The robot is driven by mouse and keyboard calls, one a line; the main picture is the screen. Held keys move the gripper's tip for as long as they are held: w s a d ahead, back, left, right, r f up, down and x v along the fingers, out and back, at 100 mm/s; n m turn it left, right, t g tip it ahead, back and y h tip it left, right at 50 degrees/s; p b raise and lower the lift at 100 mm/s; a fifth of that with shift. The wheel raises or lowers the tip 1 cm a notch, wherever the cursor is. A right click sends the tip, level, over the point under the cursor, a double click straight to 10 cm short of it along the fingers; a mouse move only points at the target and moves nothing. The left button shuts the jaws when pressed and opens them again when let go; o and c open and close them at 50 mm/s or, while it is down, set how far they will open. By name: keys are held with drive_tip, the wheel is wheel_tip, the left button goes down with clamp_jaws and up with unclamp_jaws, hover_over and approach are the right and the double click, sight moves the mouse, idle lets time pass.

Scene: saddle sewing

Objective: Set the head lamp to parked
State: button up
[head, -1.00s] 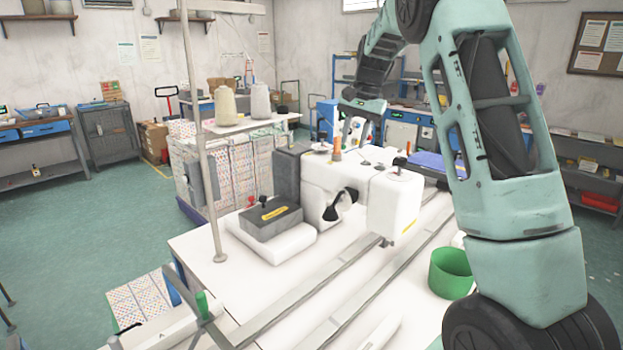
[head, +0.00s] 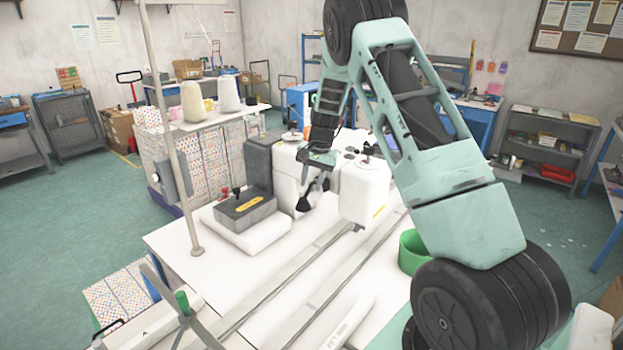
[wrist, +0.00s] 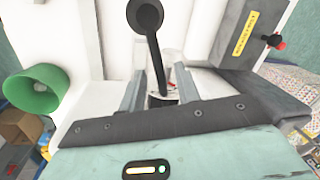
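The head lamp (head: 304,202) is a black lamp on the front of the white sewing machine (head: 364,192). In the wrist view the black lamp (wrist: 147,16) shows as a round head on a slim stalk, running down the picture between my fingers. My gripper (head: 316,170) hangs just above the lamp in the head view, at the front of the machine. In the wrist view my gripper (wrist: 159,82) has its two grey fingers apart, one on each side of the stalk. I cannot tell whether either finger touches it.
A green bin (head: 410,254) stands right of the machine. Long rails (head: 290,285) cross the white table. A metal pole (head: 183,190) rises at left.

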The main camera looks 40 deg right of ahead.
drive_tip(key=shift+f, duration=0.4)
clamp_jaws()
